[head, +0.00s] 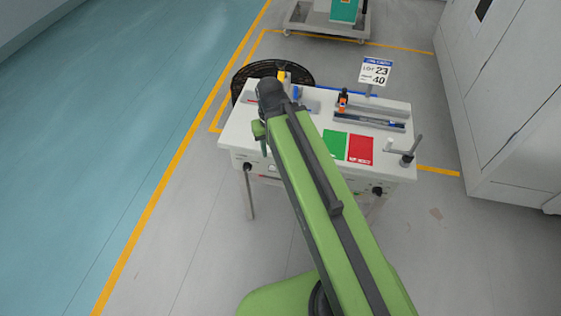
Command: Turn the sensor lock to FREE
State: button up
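I cannot make out the sensor lock or its FREE marking for certain at this size. A small black and orange unit (343,100) stands at the left end of a grey rail on the white table (233,128); I cannot tell whether the lock is on it. My green arm reaches up over the table, and its dark joint is above the table's back left part. My gripper's fingers are hidden behind the arm, so its opening and anything in it do not show. My arm also covers the left middle of the table.
A black reel (246,72) is at the table's back left. A sign (376,72) stands at the back right. Green (335,144) and red (360,149) pads lie at the front, beside a crank-like handle (412,150). Grey cabinets (500,80) stand right; the left floor is clear.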

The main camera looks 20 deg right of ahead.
aim_at(247, 166)
jog(key=u, duration=0.05)
jog(key=i, duration=1)
jog(key=u, duration=0.3)
